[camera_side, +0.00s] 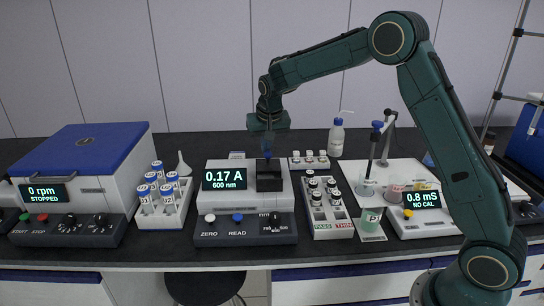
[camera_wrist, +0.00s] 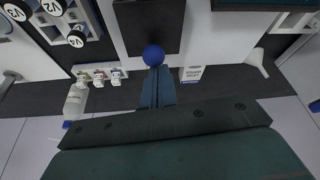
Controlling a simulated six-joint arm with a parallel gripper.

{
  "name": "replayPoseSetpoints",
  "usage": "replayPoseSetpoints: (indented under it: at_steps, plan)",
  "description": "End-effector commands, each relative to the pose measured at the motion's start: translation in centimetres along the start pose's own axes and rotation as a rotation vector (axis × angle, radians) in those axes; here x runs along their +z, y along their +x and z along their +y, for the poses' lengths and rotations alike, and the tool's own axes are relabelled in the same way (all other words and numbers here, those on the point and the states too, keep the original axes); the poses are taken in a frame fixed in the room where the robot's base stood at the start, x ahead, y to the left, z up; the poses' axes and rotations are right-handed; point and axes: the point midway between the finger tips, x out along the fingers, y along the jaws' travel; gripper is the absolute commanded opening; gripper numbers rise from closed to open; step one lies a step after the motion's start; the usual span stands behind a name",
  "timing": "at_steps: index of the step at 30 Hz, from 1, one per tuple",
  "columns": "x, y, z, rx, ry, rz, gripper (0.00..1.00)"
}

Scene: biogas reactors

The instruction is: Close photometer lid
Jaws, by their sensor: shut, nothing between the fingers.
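The photometer (camera_side: 232,196) is a white box with a grey front panel; its display reads 0.17 A, 600 nm. Its black lid part (camera_side: 270,181) is at the right of its top. In the wrist view, the dark lid plate (camera_wrist: 147,30) has a round blue knob (camera_wrist: 153,55) at its lower edge. The lid's exact angle is hard to tell. My gripper (camera_side: 268,148) points down just above the lid, at its rear edge. Its shut, empty fingers (camera_wrist: 154,72) end right at the knob; whether they touch it I cannot tell.
A vial rack (camera_side: 164,208) and blue-topped centrifuge (camera_side: 82,160) stand left. A vial tray (camera_side: 329,222) marked PASS and the 0.8 mS meter (camera_side: 421,224) stand right. A small vial rack (camera_side: 309,163) and wash bottle (camera_side: 336,139) are behind to the right.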

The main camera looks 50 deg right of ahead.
Motion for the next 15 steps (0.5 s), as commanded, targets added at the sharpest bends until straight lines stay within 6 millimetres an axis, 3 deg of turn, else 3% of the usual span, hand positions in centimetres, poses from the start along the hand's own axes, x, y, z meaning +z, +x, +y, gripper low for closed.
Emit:
replayPoseSetpoints:
  at_steps: [7,15]
  plan:
    - [3.0,-1.1,-0.7,0.0,-0.002,-0.002,0.0]
    - [3.7,-1.3,-0.7,0.0,-0.002,-0.004,0.0]
